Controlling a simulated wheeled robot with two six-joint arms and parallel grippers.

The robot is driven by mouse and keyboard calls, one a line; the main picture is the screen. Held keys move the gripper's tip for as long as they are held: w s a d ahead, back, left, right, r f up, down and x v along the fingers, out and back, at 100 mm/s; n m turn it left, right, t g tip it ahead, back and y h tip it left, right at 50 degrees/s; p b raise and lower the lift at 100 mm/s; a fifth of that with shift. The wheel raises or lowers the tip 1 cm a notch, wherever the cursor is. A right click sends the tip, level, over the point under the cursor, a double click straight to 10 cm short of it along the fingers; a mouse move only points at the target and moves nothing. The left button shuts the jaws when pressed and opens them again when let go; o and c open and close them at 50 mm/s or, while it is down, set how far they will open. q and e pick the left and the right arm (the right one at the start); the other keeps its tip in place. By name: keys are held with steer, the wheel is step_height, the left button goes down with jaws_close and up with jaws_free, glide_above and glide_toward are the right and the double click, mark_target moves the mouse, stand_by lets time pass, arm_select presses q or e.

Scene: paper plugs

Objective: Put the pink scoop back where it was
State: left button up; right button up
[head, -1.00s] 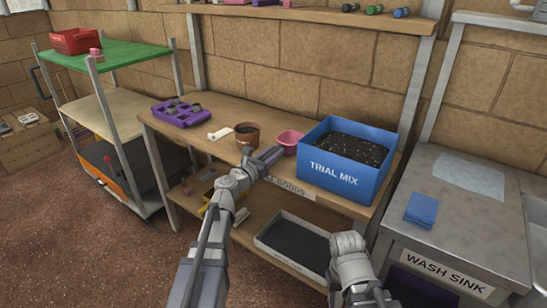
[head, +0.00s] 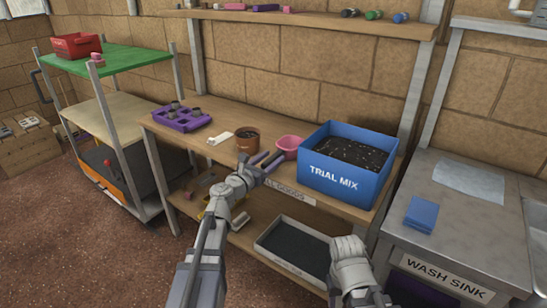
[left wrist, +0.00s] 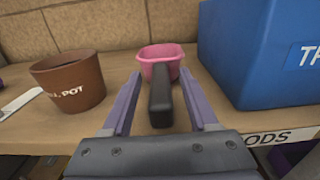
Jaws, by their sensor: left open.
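The pink scoop (head: 289,143) sits on the wooden bench between the brown pot and the blue bin. In the left wrist view the pink scoop (left wrist: 161,53) has its dark handle pointing toward me. My left gripper (head: 272,160) is open at the bench's front edge, just short of the scoop's cup. In the left wrist view my left gripper (left wrist: 160,88) has its purple fingers on either side of the dark handle, with gaps visible on both sides. Part of my right arm shows at the lower right, but its gripper is not visible.
The blue TRIAL MIX bin (head: 345,170) stands close to the scoop's right. The brown pot (head: 247,139) stands to its left, beside a white item (head: 220,138). A purple tray (head: 181,119) lies further left. A wall shelf (head: 300,18) runs above the bench.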

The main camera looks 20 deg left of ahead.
arm_select(q)
steer(key=v, duration=1)
steer(key=shift+s, duration=0.15)
